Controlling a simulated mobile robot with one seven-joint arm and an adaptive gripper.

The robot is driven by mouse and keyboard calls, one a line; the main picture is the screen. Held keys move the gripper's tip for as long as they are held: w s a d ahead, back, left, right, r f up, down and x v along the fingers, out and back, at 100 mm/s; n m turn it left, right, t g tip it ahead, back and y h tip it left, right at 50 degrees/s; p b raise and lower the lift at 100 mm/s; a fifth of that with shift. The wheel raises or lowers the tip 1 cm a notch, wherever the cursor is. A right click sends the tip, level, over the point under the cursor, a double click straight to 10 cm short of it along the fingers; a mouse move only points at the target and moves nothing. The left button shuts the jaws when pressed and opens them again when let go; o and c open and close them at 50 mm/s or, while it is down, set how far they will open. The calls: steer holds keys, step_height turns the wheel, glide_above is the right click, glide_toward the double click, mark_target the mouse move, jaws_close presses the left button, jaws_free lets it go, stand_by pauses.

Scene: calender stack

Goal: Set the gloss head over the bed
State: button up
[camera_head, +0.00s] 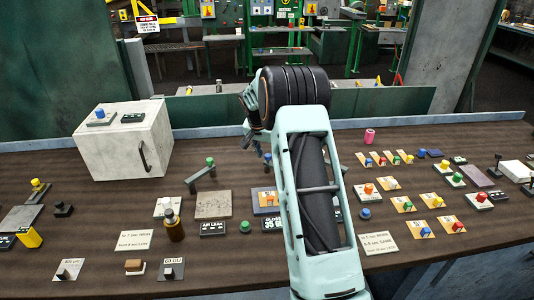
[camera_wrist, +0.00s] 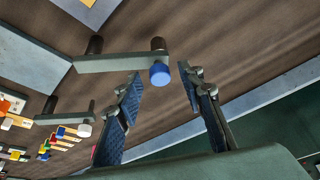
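A grey swing lever with a blue knob (camera_wrist: 160,74) shows in the wrist view, with a dark round post at each end of its bar. My gripper (camera_wrist: 160,76) is open, and the blue knob appears between its two fingertips; I cannot tell whether they touch it. In the head view my gripper (camera_head: 266,157) hangs over the middle of the bench, partly behind my arm. A dark display reading GLOSS 35 (camera_head: 273,223) lies nearer, partly covered by my arm. I cannot tell for certain which part is the gloss head or the bed.
A second lever with a white knob (camera_wrist: 84,130) is at the lower left of the wrist view. A lever with a green knob (camera_head: 210,162) stands left of my gripper. A brown bottle (camera_head: 173,228), a large grey box (camera_head: 122,145) and several coloured switches crowd the bench.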

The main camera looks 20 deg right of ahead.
steer(key=shift+c, duration=0.3)
jaws_close()
steer(key=shift+s+a, duration=0.1)
steer(key=s+a+n+y+b, duration=0.1)
steer(key=n+b, duration=0.1)
steer(key=shift+s+a+f+n, duration=0.1)
steer(key=shift+s+a+n, duration=0.1)
steer(key=shift+n, duration=0.1)
steer(key=shift+s+a+n+y+p, duration=0.25)
steer(key=shift+s+n+y, duration=0.6)
steer(key=shift+s+n, duration=1.1)
steer(key=shift+s+a+n+y+p, duration=0.2)
steer(key=shift+s+n+y, duration=0.9)
steer(key=shift+n, duration=1.4)
steer(key=shift+s+a+n+y+p, duration=0.15)
steer(key=shift+s+n+y+p, duration=0.3)
steer(key=shift+s+n, duration=1.65)
steer(key=shift+w+n, duration=0.15)
steer(key=shift+n, duration=0.1)
